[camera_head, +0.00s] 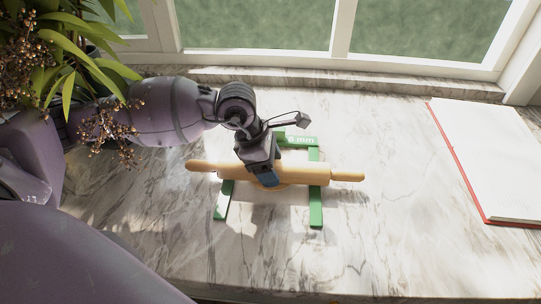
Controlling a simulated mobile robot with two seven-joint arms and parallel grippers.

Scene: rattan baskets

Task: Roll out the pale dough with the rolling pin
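The wooden rolling pin (302,174) lies crosswise over a green frame (315,206), whose two side strips point toward me. My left gripper (265,175) reaches down onto the pin left of its middle. It looks shut on the pin, with a blue-tipped finger on the near side; the far finger is hidden. The pale dough (284,186) is mostly hidden under the pin and gripper. My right gripper is not in view.
The marble counter (400,220) is clear to the right and in front of the frame. A white book or pad with a red edge (490,160) lies at the right. A leafy plant with berries (75,50) hangs over the left. A window (270,25) closes off the back.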

